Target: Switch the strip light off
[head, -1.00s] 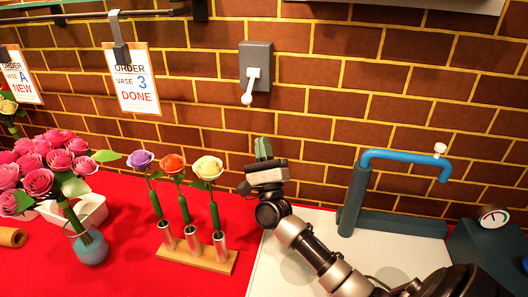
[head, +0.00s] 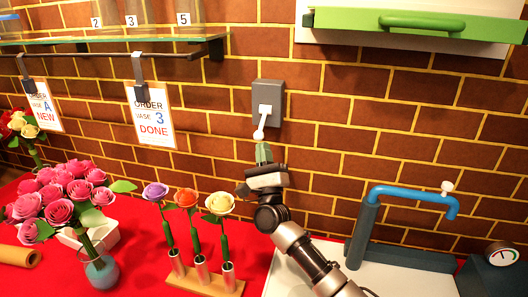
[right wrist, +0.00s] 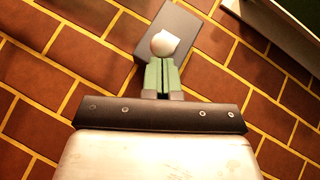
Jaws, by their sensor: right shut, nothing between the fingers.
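The wall switch is a dark grey box (head: 268,97) on the brick wall with a white lever (head: 262,122) that points down and ends in a round knob. My right gripper (head: 263,150) is shut and empty, its green fingertips just below the knob. In the right wrist view the white knob (right wrist: 164,43) shows right at the tips of the shut green fingers (right wrist: 164,75), with the grey box (right wrist: 180,40) behind. I cannot tell whether the tips touch the knob. My left gripper is not in view. No strip light can be made out.
A green-fronted cabinet (head: 410,22) hangs at upper right. A shelf (head: 110,36) and order cards (head: 152,117) hang at left. Three roses stand in a wooden rack (head: 205,284) below. A blue-piped tap (head: 410,193) stands at right.

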